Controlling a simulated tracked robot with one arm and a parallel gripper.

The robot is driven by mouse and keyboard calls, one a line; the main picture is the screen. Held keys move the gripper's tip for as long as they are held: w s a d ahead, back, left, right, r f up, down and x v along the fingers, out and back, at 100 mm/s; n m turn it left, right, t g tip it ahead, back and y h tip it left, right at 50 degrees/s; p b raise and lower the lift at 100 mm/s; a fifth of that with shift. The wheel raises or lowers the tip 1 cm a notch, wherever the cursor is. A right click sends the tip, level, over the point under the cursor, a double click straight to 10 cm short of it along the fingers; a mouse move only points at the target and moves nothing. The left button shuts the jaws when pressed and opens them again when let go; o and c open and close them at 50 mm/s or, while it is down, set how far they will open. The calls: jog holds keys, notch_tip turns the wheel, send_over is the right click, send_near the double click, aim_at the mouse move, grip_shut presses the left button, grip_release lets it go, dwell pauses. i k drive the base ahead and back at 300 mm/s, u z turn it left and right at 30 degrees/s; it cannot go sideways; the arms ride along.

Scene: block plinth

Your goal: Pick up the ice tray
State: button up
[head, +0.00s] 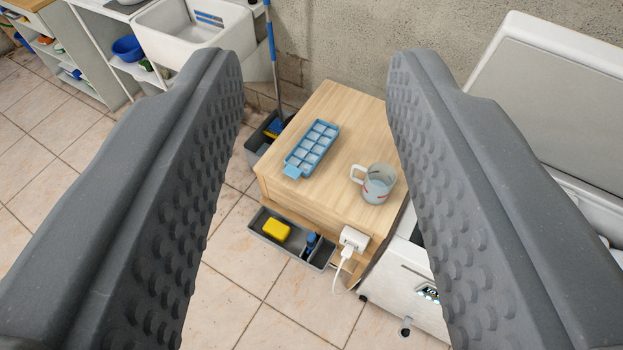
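The blue ice tray (312,149) lies flat on the left part of a wooden block plinth (315,195), with its tab towards me. Its compartments look pale inside. My gripper (316,75) is open, with its two dark grey, studded fingers wide apart at the left and right of the view. The tray shows between the fingers, well beyond them and lower down. Nothing is held. The right finger hides part of the plinth's right side.
A glass mug (378,184) stands right of the tray. A white chest appliance (405,275) is close on the right; a sink (190,35) stands behind left. Floor at left is clear.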

aim_at(305, 157)
jog(key=k, duration=0.6)
jog(key=u, duration=0.45)
jog(key=i, duration=1.95)
jog(key=z, duration=0.85)
